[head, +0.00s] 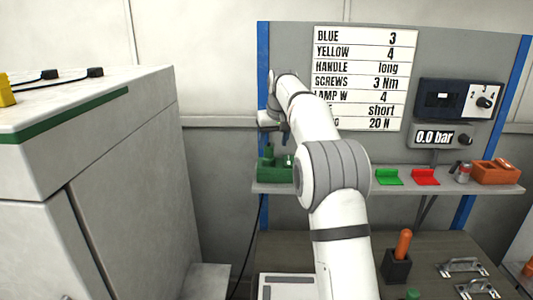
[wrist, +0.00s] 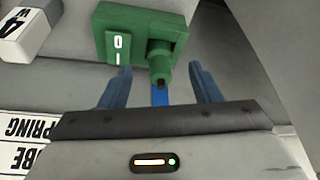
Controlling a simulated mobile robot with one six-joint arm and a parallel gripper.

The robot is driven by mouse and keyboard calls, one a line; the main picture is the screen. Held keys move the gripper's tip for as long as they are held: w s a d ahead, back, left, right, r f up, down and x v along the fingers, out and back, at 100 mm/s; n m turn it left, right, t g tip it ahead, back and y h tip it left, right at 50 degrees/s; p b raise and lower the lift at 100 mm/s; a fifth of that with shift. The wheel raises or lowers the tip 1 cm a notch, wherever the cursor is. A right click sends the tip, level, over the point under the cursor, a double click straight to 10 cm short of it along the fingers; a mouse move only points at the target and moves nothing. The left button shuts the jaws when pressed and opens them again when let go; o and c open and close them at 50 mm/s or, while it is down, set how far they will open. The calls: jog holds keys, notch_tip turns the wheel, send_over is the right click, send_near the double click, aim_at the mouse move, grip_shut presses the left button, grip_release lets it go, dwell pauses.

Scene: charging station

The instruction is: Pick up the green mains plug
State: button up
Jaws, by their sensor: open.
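The green mains plug (wrist: 160,64) sits in a green socket block (wrist: 112,30) that has a white 0/I switch on its face. In the head view the green block (head: 268,173) stands at the left end of the shelf, with a green upright part (head: 267,153) that I take to be the plug. My gripper (wrist: 163,75) is open, with one blue finger on each side of the plug's near end. I see gaps between the fingers and the plug. My gripper (head: 284,138) is partly hidden by my arm in the head view.
A white block marked 4 W (wrist: 28,34) lies left of the socket block. A grey cabinet (head: 100,180) stands at the left.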

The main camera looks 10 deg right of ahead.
aim_at(269, 146)
jog(key=w, duration=0.4)
jog(key=shift+f+p, duration=0.15)
jog(key=shift+p, duration=0.25)
jog(key=shift+w+f, duration=0.1)
jog(key=shift+f, duration=0.05)
jog(key=p+x, duration=0.2)
jog(key=x, duration=0.5)
jog(key=shift+w+a+f, duration=0.15)
jog(key=shift+w+f, duration=0.05)
jog(key=shift+w, duration=0.1)
jog(key=shift+c, duration=0.5)
jog(key=c, duration=0.9)
jog(key=shift+r, duration=0.1)
jog(key=shift+c, duration=0.2)
